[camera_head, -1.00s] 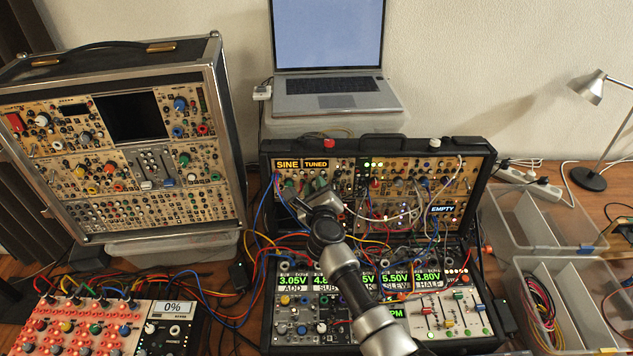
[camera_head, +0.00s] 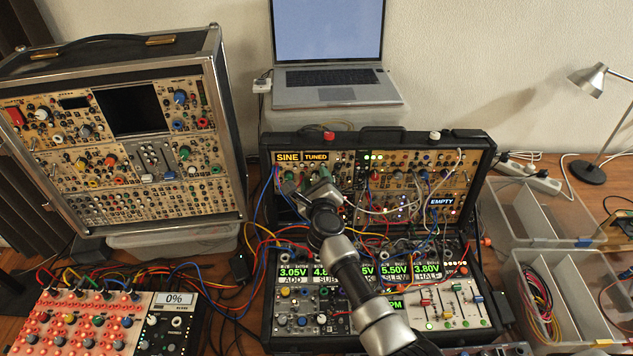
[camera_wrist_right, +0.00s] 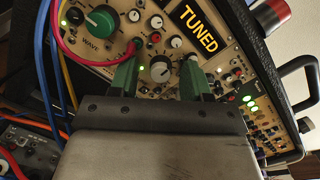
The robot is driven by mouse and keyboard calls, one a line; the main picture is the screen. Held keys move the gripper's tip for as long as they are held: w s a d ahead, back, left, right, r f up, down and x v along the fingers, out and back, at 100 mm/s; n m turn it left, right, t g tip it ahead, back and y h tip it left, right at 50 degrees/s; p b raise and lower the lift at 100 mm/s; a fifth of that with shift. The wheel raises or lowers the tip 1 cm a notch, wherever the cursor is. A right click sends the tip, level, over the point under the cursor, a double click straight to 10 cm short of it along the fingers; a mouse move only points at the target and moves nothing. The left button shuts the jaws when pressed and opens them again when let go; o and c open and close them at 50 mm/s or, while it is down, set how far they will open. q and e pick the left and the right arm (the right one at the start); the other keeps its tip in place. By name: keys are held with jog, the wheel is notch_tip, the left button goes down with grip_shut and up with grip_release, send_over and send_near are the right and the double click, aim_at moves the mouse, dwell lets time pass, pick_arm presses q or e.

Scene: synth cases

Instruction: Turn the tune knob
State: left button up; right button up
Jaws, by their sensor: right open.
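A small dark knob with a pale pointer (camera_wrist_right: 161,69) sits on the tan panel below the yellow TUNED display (camera_wrist_right: 199,29) in the right wrist view. I cannot read its label. The TUNED display also shows in the head view (camera_head: 316,157). My right gripper (camera_wrist_right: 158,74) is open, with one green finger on each side of this knob and gaps visible between. I cannot tell how deep the fingers reach. In the head view my right gripper (camera_head: 303,185) is in front of the upper panel and hides part of it. My left gripper is not in view.
A larger green knob marked WAVE (camera_wrist_right: 101,18) is close by. A red cable (camera_wrist_right: 95,63) and blue cables (camera_wrist_right: 42,60) run beside the left finger. The lower panel (camera_head: 470,310) has sliders and green displays. Clear bins (camera_head: 545,215) stand right; a laptop (camera_head: 330,85) is behind.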

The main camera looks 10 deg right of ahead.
jog(key=s+a+p, duration=0.1)
jog(key=s, duration=0.9)
jog(key=shift+s+r, duration=0.2)
jog(key=shift+s, duration=0.2)
jog(key=shift+a, duration=0.1)
